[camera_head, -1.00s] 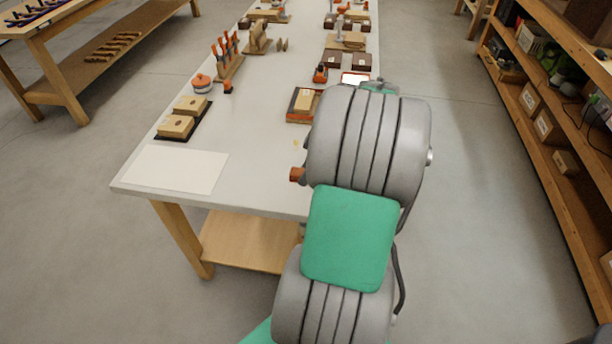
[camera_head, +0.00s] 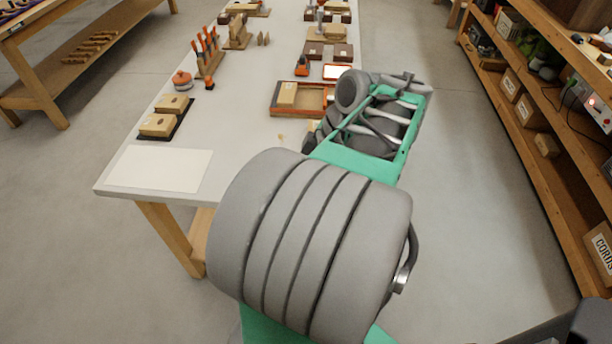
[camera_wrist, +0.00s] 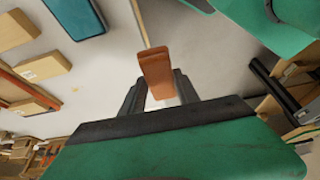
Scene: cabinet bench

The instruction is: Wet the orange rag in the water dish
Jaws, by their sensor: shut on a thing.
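In the wrist view my gripper (camera_wrist: 158,84) is shut on an orange-brown, folded-looking piece, the orange rag (camera_wrist: 156,66). The rag sticks out past the fingertips, above a pale surface. A blue, round-cornered rectangular thing (camera_wrist: 75,14) lies at the upper left of the wrist view, apart from the rag. It may be the water dish, but I cannot tell whether it holds water. In the head view my arm hides the gripper and rag, and I cannot make out the dish there.
The long pale bench (camera_head: 235,125) carries an orange-rimmed tray (camera_head: 318,112) with a wooden block, a white sheet (camera_head: 160,169), a black mat with two blocks, and a small orange-lidded pot (camera_head: 182,79). A shelf unit (camera_head: 530,150) stands on the right. The bench's near left is mostly clear.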

